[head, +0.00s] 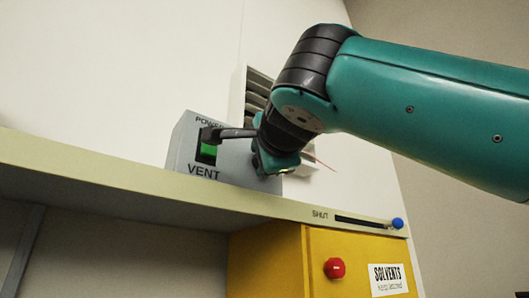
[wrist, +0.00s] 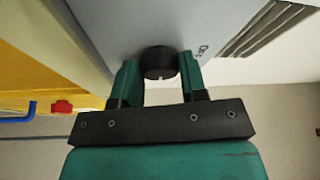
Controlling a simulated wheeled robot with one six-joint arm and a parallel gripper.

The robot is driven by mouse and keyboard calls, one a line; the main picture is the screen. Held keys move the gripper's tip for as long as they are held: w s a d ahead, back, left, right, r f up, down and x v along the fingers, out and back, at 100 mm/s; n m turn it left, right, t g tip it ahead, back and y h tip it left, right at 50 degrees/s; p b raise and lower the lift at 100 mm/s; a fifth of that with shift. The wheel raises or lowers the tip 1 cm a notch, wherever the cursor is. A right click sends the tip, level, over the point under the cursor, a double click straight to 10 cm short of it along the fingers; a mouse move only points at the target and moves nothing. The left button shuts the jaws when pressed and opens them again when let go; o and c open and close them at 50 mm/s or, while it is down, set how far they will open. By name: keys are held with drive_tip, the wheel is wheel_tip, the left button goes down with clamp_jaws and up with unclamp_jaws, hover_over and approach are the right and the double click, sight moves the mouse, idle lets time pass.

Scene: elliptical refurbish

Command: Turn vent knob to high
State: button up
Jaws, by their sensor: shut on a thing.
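The grey vent box (head: 180,150) stands on the shelf, with POWER and VENT lettering and a lit green switch (head: 208,150) on its front. In the wrist view, the round black vent knob (wrist: 158,62) sits on the grey panel (wrist: 140,22), with a small pale mark on its rim towards me. My gripper (wrist: 160,75) has one teal finger on each side of the knob and is shut on it. In the head view, my gripper (head: 272,160) is at the right part of the box and hides the knob. I cannot read which setting the knob is at.
A slotted wall grille (head: 257,88) is behind the box. The shelf edge (head: 130,180) runs below, with a SHUT slider ending in a blue knob (head: 397,223). Under it is a yellow solvents cabinet (head: 265,262) with a red knob (head: 334,268).

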drive_tip(key=shift+m, duration=0.7)
drive_tip(key=o, duration=0.9)
